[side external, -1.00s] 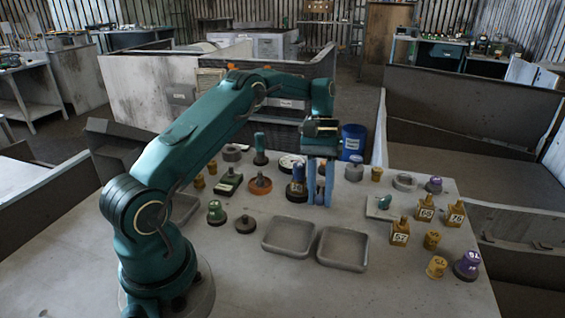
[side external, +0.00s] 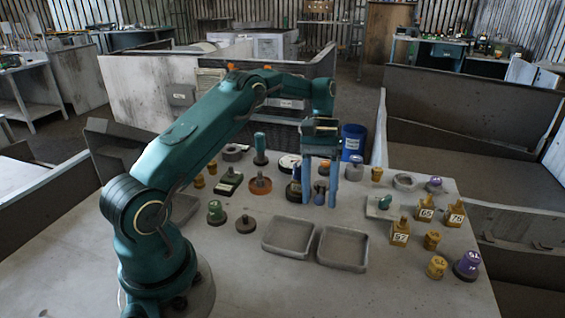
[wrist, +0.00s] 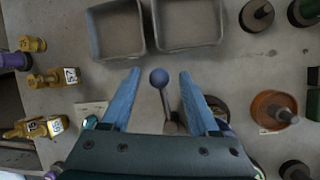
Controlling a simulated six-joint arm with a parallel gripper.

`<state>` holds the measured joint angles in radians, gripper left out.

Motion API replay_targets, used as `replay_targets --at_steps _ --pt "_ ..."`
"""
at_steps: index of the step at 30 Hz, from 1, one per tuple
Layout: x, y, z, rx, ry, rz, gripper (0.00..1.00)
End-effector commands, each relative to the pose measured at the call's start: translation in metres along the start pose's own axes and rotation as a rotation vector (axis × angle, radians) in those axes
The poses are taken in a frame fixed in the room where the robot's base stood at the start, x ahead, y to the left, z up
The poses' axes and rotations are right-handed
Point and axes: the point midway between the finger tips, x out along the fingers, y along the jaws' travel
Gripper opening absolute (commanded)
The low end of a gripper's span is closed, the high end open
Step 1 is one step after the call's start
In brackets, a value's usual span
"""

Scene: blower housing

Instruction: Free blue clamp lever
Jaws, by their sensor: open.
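My gripper (wrist: 160,73) is open, with one blue finger on each side of the lever and visible gaps to both. In the side view my gripper (side external: 319,204) points down over the table, and the small dark-blue knob (side external: 320,187) shows between its fingers. Whether the fingers reach the knob's height is hard to tell.
Two grey trays (side external: 289,250) stand in front of my gripper. Yellow numbered blocks (side external: 399,239) stand to the right. An orange-based part (side external: 260,186) and a dark-blue round part (side external: 293,193) stand left of the fingers. A blue drum (side external: 353,142) is behind.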

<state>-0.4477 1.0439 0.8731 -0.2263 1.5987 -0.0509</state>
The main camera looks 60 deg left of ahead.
Motion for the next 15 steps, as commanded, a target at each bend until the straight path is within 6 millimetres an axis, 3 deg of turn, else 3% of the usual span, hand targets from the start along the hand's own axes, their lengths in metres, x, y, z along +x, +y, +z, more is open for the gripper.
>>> replay_targets --at_steps 11,15 --pt "-0.035 0.007 0.013 0.002 0.006 0.000 0.61" --pt "-0.050 -0.008 0.023 -0.004 0.003 0.002 0.61"
